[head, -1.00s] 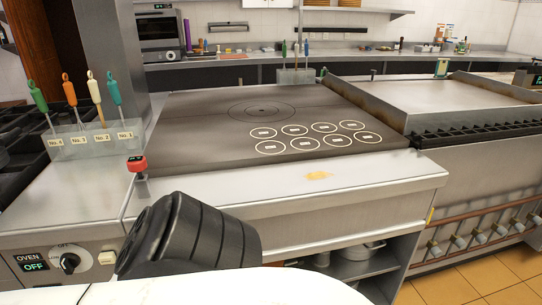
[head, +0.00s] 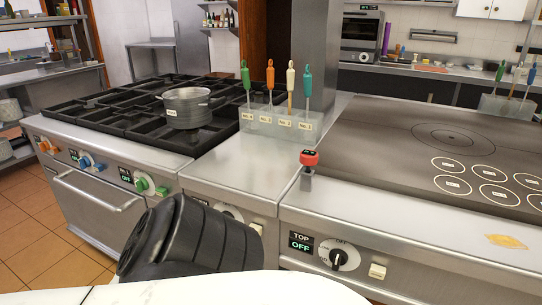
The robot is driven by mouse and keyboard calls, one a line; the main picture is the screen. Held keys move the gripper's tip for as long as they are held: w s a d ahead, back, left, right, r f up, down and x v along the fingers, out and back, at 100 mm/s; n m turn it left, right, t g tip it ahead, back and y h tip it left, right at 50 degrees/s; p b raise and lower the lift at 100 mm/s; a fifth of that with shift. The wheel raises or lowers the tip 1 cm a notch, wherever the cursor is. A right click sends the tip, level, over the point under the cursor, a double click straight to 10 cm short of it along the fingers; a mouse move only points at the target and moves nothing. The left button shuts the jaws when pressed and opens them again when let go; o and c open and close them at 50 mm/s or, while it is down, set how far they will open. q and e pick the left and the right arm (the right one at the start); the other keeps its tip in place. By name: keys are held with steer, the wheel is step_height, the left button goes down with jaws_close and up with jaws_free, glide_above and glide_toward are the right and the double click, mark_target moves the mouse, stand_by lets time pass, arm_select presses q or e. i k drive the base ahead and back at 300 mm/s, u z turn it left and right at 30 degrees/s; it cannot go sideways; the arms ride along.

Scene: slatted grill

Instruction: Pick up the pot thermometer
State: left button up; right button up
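A silver pot (head: 187,108) with a small label sits on the black burner grates to the left. Neither of my grippers is in view.
A clear holder (head: 262,124) with several colour-handled utensils stands behind the device on the steel counter (head: 235,170). The dark cooking plate (head: 400,150) lies to the right. Black burner grates (head: 130,125) lie left. The counter before the holder is clear.

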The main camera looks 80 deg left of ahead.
mark_target(308, 158)
steer(key=u, duration=2.35)
